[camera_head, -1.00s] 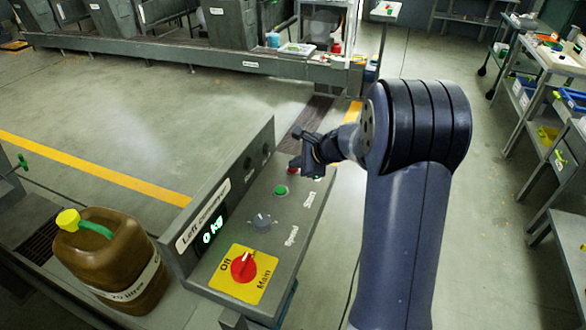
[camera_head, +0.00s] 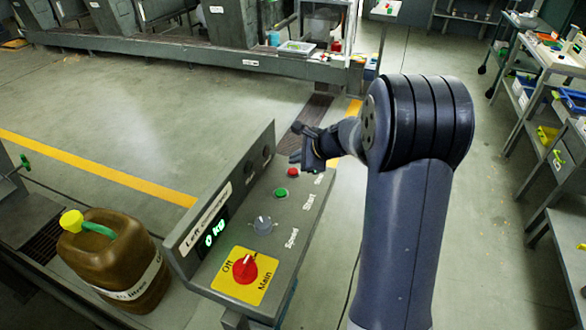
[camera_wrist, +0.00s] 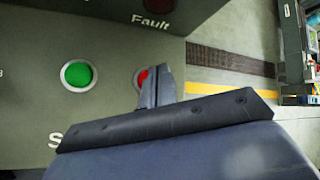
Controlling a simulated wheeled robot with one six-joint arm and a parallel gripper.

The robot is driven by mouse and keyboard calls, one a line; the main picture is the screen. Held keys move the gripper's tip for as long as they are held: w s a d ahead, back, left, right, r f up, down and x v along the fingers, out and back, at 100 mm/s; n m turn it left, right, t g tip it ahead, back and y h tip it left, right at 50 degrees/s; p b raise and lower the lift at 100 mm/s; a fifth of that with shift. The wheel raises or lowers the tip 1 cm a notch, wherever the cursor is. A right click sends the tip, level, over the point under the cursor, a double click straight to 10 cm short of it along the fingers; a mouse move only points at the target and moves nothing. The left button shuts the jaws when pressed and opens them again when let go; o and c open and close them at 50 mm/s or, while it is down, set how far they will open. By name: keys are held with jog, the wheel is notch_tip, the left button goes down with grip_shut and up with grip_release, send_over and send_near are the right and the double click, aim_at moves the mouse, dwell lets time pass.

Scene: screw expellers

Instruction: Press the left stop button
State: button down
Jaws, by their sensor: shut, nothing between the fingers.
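The grey control panel (camera_head: 222,264), labelled "Left conveyor", stands at the lower middle of the head view. Its red button (camera_head: 293,172) sits towards the far end, beside a label partly covered by my gripper. In the wrist view the red button (camera_wrist: 143,76) is partly hidden behind the fingers. A green button (camera_head: 281,192) by the "Start" label is nearer; it shows whole in the wrist view (camera_wrist: 78,74). My gripper (camera_head: 298,155) is shut and empty, just beyond and above the red button. Whether it touches the panel cannot be told.
A brown jerrycan (camera_head: 118,262) stands to the left. Machinery (camera_head: 190,50) lies at the back, benches at the right.

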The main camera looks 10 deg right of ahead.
aim_at(296, 172)
notch_tip(296, 172, up, 4)
jog(key=p, duration=0.2)
jog(key=shift+p, duration=0.4)
dwell(0.4)
